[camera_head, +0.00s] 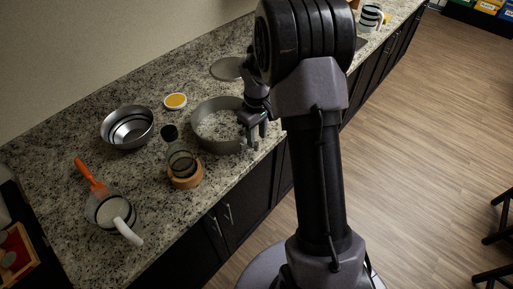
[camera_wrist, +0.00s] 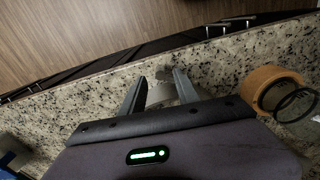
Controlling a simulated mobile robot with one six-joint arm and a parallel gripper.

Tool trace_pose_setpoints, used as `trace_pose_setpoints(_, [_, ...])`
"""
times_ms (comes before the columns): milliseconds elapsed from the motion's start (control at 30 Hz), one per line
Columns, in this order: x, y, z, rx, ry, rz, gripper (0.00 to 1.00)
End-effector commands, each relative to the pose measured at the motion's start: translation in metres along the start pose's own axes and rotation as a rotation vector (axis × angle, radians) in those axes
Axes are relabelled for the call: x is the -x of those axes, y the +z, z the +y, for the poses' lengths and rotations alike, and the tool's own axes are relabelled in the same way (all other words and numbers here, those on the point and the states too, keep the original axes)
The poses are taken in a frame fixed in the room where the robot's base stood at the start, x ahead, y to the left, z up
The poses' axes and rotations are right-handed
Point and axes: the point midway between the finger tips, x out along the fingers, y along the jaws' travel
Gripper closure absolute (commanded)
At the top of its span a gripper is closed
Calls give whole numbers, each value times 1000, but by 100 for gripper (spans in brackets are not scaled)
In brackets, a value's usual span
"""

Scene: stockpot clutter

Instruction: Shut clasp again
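A grey ring-shaped pan wall (camera_head: 205,112) stands on the speckled counter. My gripper (camera_head: 250,130) is at the ring's right side, near the counter's front edge. In the wrist view my gripper (camera_wrist: 159,75) has its two fingers spread apart. A pale grey piece (camera_wrist: 160,93) shows between them, likely part of the ring; I cannot tell whether the fingers touch it. The clasp itself cannot be made out in either view. A flat grey disc (camera_head: 227,68) lies on the counter behind the ring.
A glass vessel (camera_head: 180,160) with a wooden base (camera_head: 186,178) stands close to the ring's left; the wooden piece shows in the wrist view (camera_wrist: 268,84). A steel bowl (camera_head: 127,127), yellow-topped round item (camera_head: 175,101), striped mug (camera_head: 114,212) and orange-handled tool (camera_head: 90,175) are farther left.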

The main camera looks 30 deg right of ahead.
Motion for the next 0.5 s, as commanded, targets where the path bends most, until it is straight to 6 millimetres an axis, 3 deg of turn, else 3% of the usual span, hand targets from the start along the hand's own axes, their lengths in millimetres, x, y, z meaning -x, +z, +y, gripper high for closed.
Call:
trace_pose_setpoints(33, [-16, 0, 0, 0, -2, -2, 62])
trace_pose_setpoints(200, [-44, 0, 0, -2, -2, -2, 62])
trace_pose_setpoints(500, [-50, 0, 0, -3, -1, 0, 62])
